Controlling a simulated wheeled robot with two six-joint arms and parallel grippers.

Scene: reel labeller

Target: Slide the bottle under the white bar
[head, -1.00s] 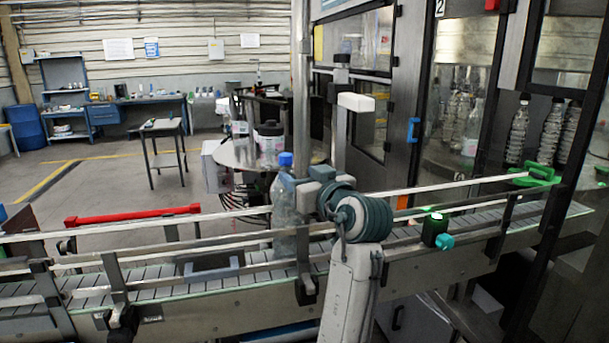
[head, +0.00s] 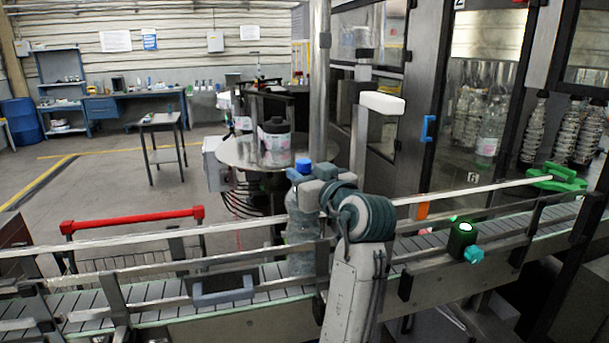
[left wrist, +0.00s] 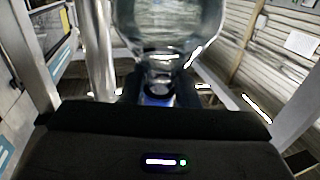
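A clear bottle with a blue cap (head: 304,165) stands upright on the conveyor (head: 265,275), behind the front rail. My left gripper (head: 304,178) is at its neck, just below the cap. In the left wrist view the bottle (left wrist: 165,30) shows large, with its neck and blue cap between my two dark fingers. Whether the fingers press on the neck or stand slightly apart from it cannot be told. The white bar (head: 382,103) sticks out from a post, higher than the bottle and to its right. My right gripper is not in view.
Metal rails (head: 130,242) run along both sides of the conveyor. A round table (head: 235,152) with a dark-lidded jar (head: 275,140) stands behind.

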